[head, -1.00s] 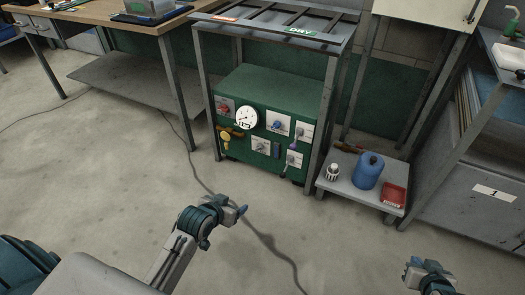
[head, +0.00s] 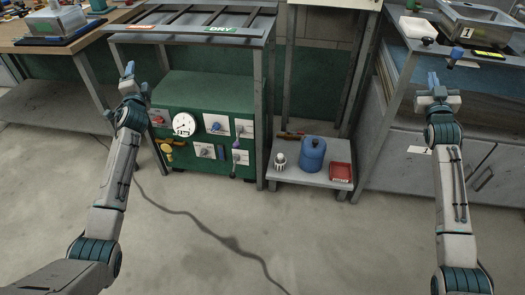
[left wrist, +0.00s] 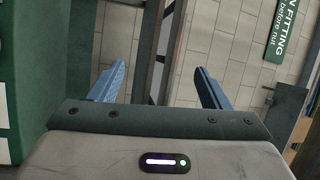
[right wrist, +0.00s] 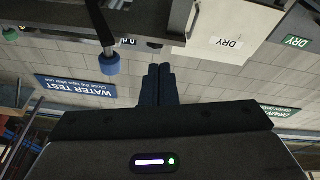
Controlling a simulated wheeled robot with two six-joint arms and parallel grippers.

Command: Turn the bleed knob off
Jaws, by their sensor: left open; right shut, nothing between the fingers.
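A green cabinet (head: 210,88) stands low at left centre in the head view. The labels are too small to read, so I cannot tell which is the bleed knob. My left gripper (head: 136,80) is open and empty, raised near the cabinet's left side. My right gripper (head: 433,79) is shut and empty, raised before the right bench, near a blue knob on a dark stem (right wrist: 110,63).
A low shelf (head: 310,177) beside the cabinet holds a blue jug (head: 312,154), a white-topped part (head: 279,161) and a red tray (head: 341,173). Rack posts frame the cabinet. A wooden bench (head: 40,45) stands left.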

